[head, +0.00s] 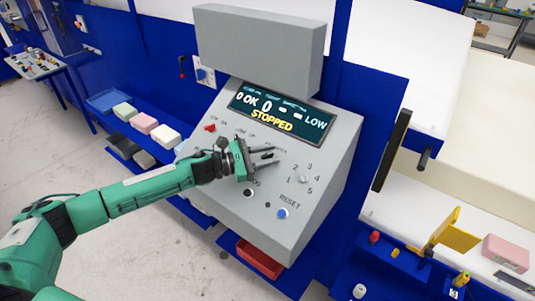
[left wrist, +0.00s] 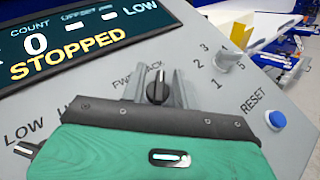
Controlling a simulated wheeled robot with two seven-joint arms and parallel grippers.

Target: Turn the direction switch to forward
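The direction switch is a small black knob (left wrist: 158,88) on the sloping grey panel, below the labels FWD and BACK, which are partly covered. It also shows in the head view (head: 267,156). My left gripper (head: 264,157) is at the panel with its two fingers apart, one on each side of the knob. In the left wrist view the fingers (left wrist: 158,85) stand beside the knob with small gaps, so it looks open around it. Which label the knob points to is hard to tell. My right gripper is not in view.
The display (head: 280,108) reads STOPPED. Foam blocks (head: 144,123) lie on the left shelf; a red bin (head: 259,259) is below.

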